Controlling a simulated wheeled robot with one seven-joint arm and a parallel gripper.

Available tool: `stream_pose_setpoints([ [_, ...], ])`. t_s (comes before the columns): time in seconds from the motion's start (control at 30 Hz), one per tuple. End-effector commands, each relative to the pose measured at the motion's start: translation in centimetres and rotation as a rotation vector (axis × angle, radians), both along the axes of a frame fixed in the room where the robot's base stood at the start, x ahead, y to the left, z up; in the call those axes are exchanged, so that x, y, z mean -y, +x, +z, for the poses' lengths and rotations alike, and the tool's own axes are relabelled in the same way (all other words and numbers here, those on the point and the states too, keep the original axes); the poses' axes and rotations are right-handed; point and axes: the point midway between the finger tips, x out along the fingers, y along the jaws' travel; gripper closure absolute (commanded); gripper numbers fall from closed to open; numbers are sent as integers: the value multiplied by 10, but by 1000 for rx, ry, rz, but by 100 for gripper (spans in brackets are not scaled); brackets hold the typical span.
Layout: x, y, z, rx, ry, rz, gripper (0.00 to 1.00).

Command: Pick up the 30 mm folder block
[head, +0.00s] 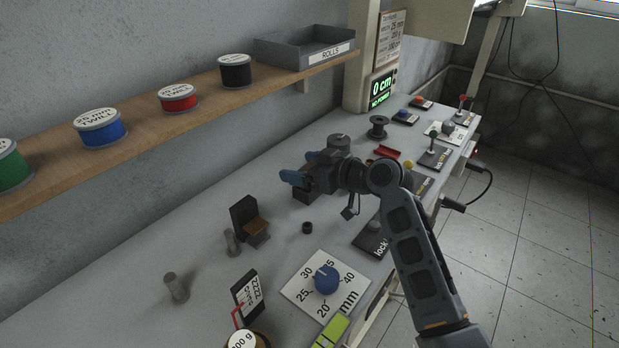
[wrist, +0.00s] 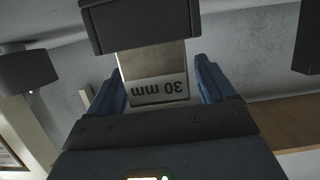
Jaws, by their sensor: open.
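The 30 mm folder block (wrist: 158,92) shows in the wrist view as a metallic piece with an upside-down "30 mm" label, with a dark part above it. My gripper (wrist: 160,80) has its blue fingers apart, one on each side of the labelled piece. I see gaps beside the label, and cannot tell if either finger touches. In the head view my gripper (head: 299,172) is over the bench, and a dark block (head: 302,196) shows partly under it. The "30 mm" label is not visible there.
A dark holder with a brown part (head: 256,226) and a small black cylinder (head: 307,228) stand nearby. A blue mm dial (head: 327,278) lies in front. A wooden shelf (head: 190,132) with several tape rolls runs along the wall. A display (head: 381,91) reads 0 cm.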

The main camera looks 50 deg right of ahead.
Motion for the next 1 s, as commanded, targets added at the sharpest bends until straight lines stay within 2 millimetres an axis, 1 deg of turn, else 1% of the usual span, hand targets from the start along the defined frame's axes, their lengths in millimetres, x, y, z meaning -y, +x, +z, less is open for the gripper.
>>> stream_pose_setpoints([
  [0.23,0,1,-1,0,0,0,18],
  [0.87,0,1,0,0,0,0,78],
  [0.9,0,1,0,1,-1,-1,81],
  [1.0,0,1,0,1,-1,-1,81],
])
